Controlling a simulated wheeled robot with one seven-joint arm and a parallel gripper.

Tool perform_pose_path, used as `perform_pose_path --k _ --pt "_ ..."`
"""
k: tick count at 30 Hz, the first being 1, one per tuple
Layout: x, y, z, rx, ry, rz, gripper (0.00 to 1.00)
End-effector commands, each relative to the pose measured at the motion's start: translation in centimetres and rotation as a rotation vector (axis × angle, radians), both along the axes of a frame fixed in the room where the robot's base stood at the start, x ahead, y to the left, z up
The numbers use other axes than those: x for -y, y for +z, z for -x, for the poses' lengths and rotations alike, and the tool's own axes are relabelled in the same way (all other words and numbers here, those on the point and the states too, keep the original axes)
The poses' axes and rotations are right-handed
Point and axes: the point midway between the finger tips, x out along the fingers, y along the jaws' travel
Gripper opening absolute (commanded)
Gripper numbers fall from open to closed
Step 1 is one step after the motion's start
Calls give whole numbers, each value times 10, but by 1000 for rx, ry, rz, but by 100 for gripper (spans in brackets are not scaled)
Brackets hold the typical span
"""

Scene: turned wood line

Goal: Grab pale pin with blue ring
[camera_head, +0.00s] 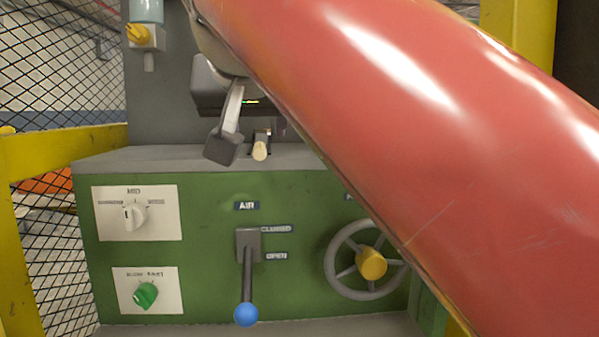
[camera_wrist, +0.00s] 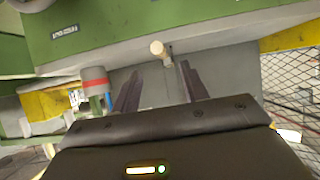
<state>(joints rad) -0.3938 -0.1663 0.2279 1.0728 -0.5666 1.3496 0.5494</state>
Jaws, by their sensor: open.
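A pale pin (camera_head: 260,150) shows its round end at the ledge above the green panel in the head view, beside a small grey part. In the wrist view the pale pin (camera_wrist: 158,48) lies just beyond the fingertips, roughly in line with the gap between them. I cannot make out a blue ring on it. My gripper (camera_wrist: 159,72) is open, with its two dark fingers apart and nothing between them. In the head view my red arm covers the right side and hides part of the ledge.
The green panel (camera_head: 205,262) carries a blue-knobbed lever (camera_head: 247,285), a handwheel (camera_head: 335,262) and two dials. A yellow frame (camera_head: 60,155) and mesh stand at the left. A red-and-grey cylinder (camera_wrist: 95,82) stands left of the fingers in the wrist view.

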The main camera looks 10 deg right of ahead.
Motion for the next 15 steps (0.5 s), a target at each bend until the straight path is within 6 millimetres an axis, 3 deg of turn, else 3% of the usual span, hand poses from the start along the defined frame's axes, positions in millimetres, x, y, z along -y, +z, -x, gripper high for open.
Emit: perform_pose_path --k 3,15 --pt "-12 -5 -1 17 22 -1 44" --pt "-8 -19 -38 18 20 -1 44"
